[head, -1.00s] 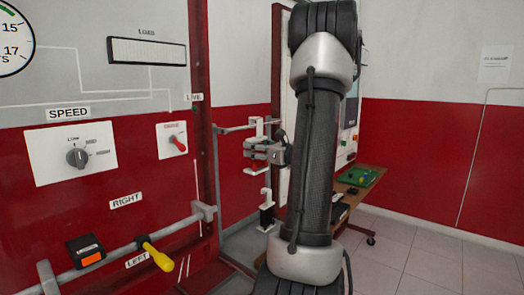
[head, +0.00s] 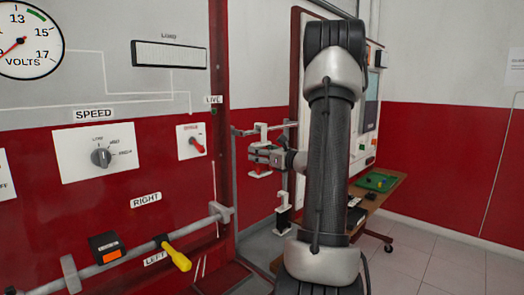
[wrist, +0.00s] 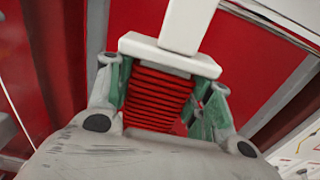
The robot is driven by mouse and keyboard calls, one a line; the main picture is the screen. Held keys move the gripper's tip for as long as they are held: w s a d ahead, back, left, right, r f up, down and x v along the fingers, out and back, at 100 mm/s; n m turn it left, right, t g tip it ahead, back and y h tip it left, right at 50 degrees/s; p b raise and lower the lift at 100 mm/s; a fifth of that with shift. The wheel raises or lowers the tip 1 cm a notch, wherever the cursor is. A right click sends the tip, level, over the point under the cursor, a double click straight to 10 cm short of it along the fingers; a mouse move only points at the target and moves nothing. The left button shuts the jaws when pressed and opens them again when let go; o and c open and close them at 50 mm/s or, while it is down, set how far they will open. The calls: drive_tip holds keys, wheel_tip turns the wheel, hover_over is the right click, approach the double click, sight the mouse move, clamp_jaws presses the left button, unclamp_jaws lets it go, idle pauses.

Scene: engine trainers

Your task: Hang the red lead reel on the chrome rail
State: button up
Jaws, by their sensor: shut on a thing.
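My gripper (head: 257,160) is shut on the red lead reel (head: 259,172), at the far end of my arm in the head view. In the wrist view, the reel's ridged red body (wrist: 158,97) sits between the green-padded fingers. Its white plate and stem rise above it. In the head view its white hook top is beside a thin metal bar on the panel's far side; I cannot tell whether they touch.
The front rail carries a black-and-orange item (head: 106,248) and a yellow-handled item (head: 177,257). A white holder with a black base (head: 283,215) is below my gripper. A wooden table (head: 385,200) with a green tray stands right, behind my arm. Floor at right is clear.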

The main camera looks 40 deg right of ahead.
drive_tip(key=shift+f, duration=0.25)
drive_tip(key=o, duration=1.2)
drive_tip(key=shift+s, duration=0.1)
drive_tip(key=s, duration=0.4)
drive_tip(key=s+d, duration=0.1)
drive_tip(key=s, duration=0.6)
drive_tip(key=shift+s+d, duration=0.3)
drive_tip(key=shift+s, duration=0.1)
